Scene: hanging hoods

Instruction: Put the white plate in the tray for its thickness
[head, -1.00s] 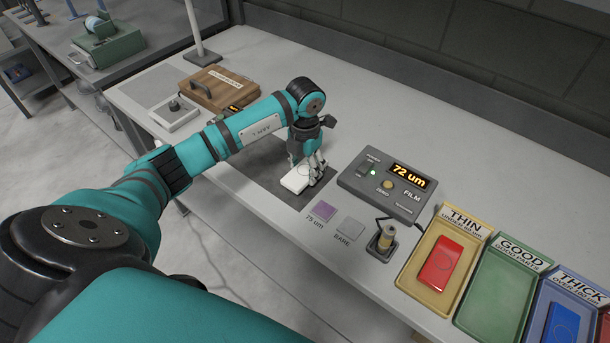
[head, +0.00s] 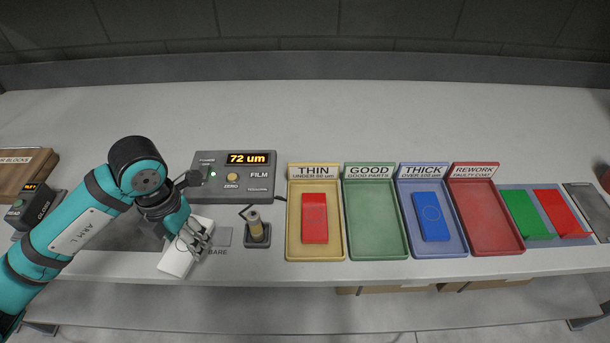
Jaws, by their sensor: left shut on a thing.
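The white plate (head: 176,262) is in my left gripper (head: 197,243), at the front left of the bench. The gripper is shut on the plate's right end, and the plate is tilted in the picture. The film gauge (head: 205,163) behind it reads 72 um. Trays stand in a row to the right: yellow THIN (head: 291,245) holding a red plate (head: 314,217), empty green GOOD (head: 370,240), blue THICK (head: 444,248) holding a blue plate (head: 431,216), and empty red REWORK (head: 492,215). My right gripper is out of view.
A probe in a stand (head: 257,231) and the grey BARE square (head: 224,236) lie between the plate and the trays. A green plate (head: 526,213) and another red plate (head: 562,212) lie at the far right. The bench behind the trays is clear.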

